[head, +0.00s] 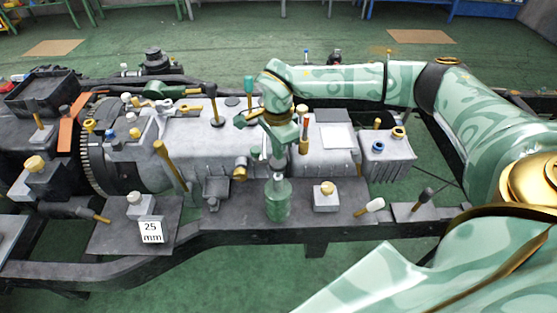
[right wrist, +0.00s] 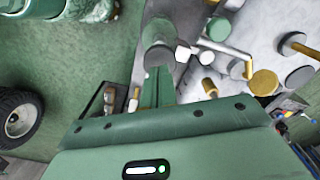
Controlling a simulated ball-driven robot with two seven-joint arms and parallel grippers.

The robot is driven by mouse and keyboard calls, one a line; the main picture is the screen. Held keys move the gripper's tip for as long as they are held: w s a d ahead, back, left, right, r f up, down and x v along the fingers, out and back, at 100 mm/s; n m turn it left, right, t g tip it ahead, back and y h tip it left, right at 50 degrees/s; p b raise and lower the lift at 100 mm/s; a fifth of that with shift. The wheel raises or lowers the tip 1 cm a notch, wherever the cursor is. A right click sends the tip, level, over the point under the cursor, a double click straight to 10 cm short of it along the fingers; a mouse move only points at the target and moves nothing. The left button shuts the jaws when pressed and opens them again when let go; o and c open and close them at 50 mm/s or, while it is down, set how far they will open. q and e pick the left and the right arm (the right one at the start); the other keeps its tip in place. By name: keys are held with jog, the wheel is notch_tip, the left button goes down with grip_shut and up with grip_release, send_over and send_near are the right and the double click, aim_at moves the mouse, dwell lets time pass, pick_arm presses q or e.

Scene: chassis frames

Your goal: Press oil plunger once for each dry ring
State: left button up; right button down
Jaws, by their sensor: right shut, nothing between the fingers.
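A green bottle-like oil plunger (head: 278,203) stands upright on the near grey plate of the chassis, with a narrower grey top. My right gripper (head: 277,158) points down directly over it, fingers shut and empty, at or just above its top; I cannot tell whether they touch. In the right wrist view a round grey-green cap (right wrist: 158,32), probably the plunger's, lies just beyond the green fingers (right wrist: 160,78). A gold ring (head: 398,132) and a blue ring (head: 378,147) sit on the grey box at right; whether they are dry is too small to tell. My left gripper is out of view.
A small grey block with a gold knob (head: 326,195) stands right of the plunger. A gold-handled lever (head: 170,165) leans at left, near a "25 mm" card (head: 151,231). Pegs and levers crowd the grey housing behind. A white-handled tool (head: 370,207) lies on the front rail.

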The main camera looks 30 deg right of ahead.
jog(key=shift+f, duration=0.2)
jog(key=shift+f+b, duration=0.9)
jog(key=shift+f, duration=1)
notch_tip(320, 180, up, 8)
jog(key=p, duration=0.7)
jog(key=shift+f, duration=0.1)
